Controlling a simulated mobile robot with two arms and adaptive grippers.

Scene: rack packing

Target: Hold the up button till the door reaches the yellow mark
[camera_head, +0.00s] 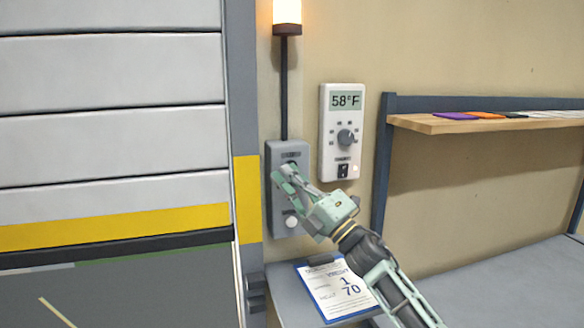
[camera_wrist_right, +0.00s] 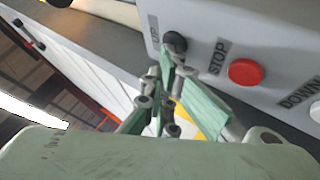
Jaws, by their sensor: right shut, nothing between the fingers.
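The door (camera_head: 110,75) is a white panelled shutter with a yellow band and black bottom edge, partly raised over a dark opening. A yellow mark (camera_head: 247,200) is on the grey door post. The door's bottom edge is level with the lower part of that mark at the post. The grey button box (camera_head: 288,152) is right of the post. In the right wrist view, the dark UP button (camera_wrist_right: 175,42) is beside the red STOP button (camera_wrist_right: 245,72). My right gripper (camera_head: 281,174) is shut and empty, fingertips at the UP button; I cannot tell whether they press it. My left gripper is out of view.
A lit lamp (camera_head: 287,15) is above the box. A thermostat (camera_head: 342,132) reading 58°F hangs right of it. A clipboard (camera_head: 338,289) lies on the grey counter below. A wooden shelf (camera_head: 485,122) projects from the wall at right. The white DOWN button (camera_wrist_right: 316,109) is past STOP.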

